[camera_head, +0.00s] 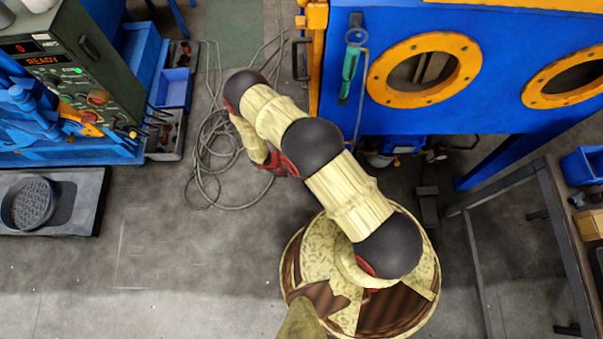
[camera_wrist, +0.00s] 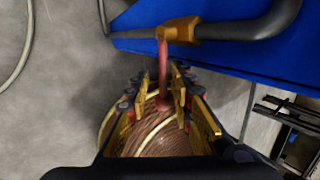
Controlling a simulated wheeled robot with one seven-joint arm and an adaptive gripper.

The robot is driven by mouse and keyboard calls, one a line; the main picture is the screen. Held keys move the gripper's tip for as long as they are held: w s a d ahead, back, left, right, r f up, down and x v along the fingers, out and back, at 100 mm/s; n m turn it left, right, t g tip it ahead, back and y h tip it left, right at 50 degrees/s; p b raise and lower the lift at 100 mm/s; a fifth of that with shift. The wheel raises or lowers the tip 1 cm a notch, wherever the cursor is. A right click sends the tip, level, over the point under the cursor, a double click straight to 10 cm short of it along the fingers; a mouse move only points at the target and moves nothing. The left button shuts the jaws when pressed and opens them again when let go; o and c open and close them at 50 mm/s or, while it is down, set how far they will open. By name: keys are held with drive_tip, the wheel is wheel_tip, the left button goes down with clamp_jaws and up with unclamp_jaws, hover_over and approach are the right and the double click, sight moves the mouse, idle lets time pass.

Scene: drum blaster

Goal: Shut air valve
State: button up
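In the wrist view, a brass air valve (camera_wrist: 180,29) sits on a dark pipe along a blue panel. Its red lever (camera_wrist: 163,62) points down the picture toward my gripper, and its rounded end lies between the fingers. My gripper (camera_wrist: 165,98) looks open, with its yellow-padded fingers spread on either side of the lever. A gap shows beside the lever; whether one finger touches it I cannot tell. In the head view, I cannot make out the valve or the fingertips; my arm covers part of that area.
The blue blaster cabinet (camera_head: 345,25) with yellow-ringed ports stands at the upper right. A control box (camera_head: 75,70) reading READY is at the upper left. Loose cables (camera_head: 215,150) lie on the floor. A metal table (camera_head: 560,210) stands at right. The lower left floor is clear.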

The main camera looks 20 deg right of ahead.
drive_tip(key=v, duration=1.2)
idle(0.6)
drive_tip(key=s+d+r+m+g, duration=0.25)
drive_tip(key=s+m, duration=0.35)
drive_tip(key=m, duration=0.3)
wheel_tip(320, 180, up, 28)
drive_tip(key=m+y, duration=0.3)
drive_tip(key=m, duration=1.1)
drive_tip(key=s+d+r+m+t+y, duration=0.1)
drive_tip(key=s+d+r+m+t, duration=0.1)
drive_tip(key=r, duration=0.8)
drive_tip(key=s+d+r+m+t+y, duration=0.1)
drive_tip(key=s+r+m+t, duration=0.3)
drive_tip(key=r, duration=0.7)
drive_tip(key=s+d+r+m+t+y, duration=0.1)
drive_tip(key=s+d+r+m+t, duration=0.2)
drive_tip(key=r, duration=0.7)
drive_tip(key=shift+s+d+r+y, duration=0.2)
drive_tip(key=shift+s+y, duration=0.1)
drive_tip(key=shift+s, duration=0.15)
